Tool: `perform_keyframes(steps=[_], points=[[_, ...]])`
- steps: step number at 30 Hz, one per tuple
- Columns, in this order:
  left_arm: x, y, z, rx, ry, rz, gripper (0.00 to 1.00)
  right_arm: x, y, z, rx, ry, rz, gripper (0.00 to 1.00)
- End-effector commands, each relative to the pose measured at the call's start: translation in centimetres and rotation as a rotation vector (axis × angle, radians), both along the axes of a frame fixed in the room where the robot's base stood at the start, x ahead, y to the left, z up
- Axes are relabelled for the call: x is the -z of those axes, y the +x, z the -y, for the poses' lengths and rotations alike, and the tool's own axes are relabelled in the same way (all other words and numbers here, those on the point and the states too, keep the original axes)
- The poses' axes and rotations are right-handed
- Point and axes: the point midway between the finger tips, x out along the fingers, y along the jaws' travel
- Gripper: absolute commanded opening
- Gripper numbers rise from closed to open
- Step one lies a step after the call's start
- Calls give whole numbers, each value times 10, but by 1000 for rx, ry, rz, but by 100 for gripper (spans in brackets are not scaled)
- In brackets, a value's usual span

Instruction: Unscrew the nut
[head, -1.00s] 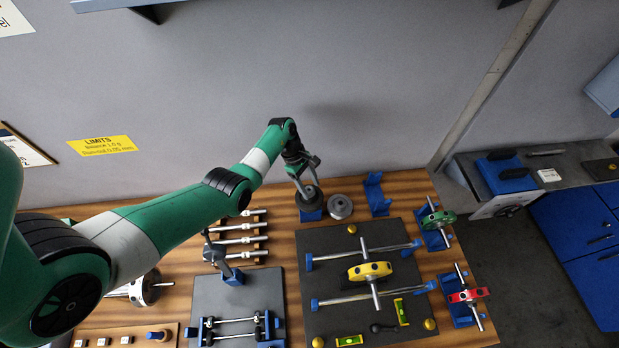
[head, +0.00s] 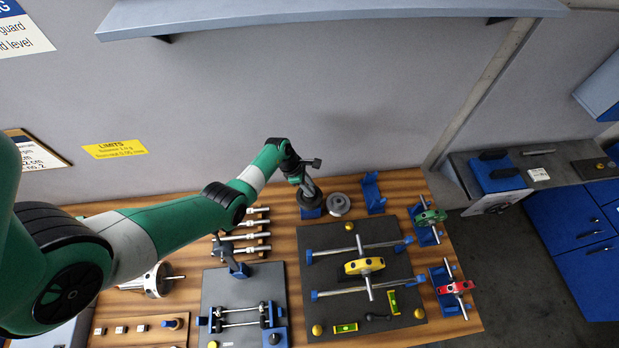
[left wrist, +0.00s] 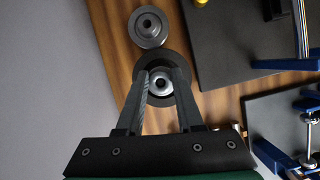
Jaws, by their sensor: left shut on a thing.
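The nut (left wrist: 160,83) is a small silver ring at the middle of a dark round disc (left wrist: 178,62) in the left wrist view. My left gripper (left wrist: 160,77) points down at it from above, with one finger on each side, shut on the nut. In the head view my left gripper (head: 309,187) is at the dark disc (head: 310,199), which sits on a blue stand (head: 311,212) near the bench's back edge. The nut is hidden there by the fingers. My right gripper is not in view.
A loose grey flanged disc (head: 338,204) lies close beside the stand, with an empty blue bracket (head: 373,192) to its right. A dark plate (head: 325,265) with rails and a yellow rotor (head: 364,266) is in front. Silver shafts (head: 245,236) lie left.

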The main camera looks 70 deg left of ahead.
Motion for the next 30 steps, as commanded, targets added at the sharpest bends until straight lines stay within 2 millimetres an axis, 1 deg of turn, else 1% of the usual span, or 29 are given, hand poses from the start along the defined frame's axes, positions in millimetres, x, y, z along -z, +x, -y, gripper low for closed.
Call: perform_keyframes(steps=[1,3,7,13,14,15,19,25,26,27,30], points=[[-12,-1,3,-96,-2,-2,0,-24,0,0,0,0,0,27],[-9,0,2,-221,-1,-2,0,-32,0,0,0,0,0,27],[-3,1,1,-339,-1,0,0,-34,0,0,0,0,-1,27],[0,1,0,-350,-1,2,0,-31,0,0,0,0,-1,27],[0,1,0,-349,0,2,39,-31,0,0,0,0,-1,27],[0,1,0,-349,0,2,46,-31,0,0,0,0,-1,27],[0,1,0,-347,-1,2,70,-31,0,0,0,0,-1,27],[0,1,0,-347,-1,1,71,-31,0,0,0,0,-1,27],[0,1,0,-347,-2,0,69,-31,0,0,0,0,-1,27],[0,1,0,-347,-2,0,62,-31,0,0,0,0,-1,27],[0,1,0,-347,-2,0,62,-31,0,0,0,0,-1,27]])
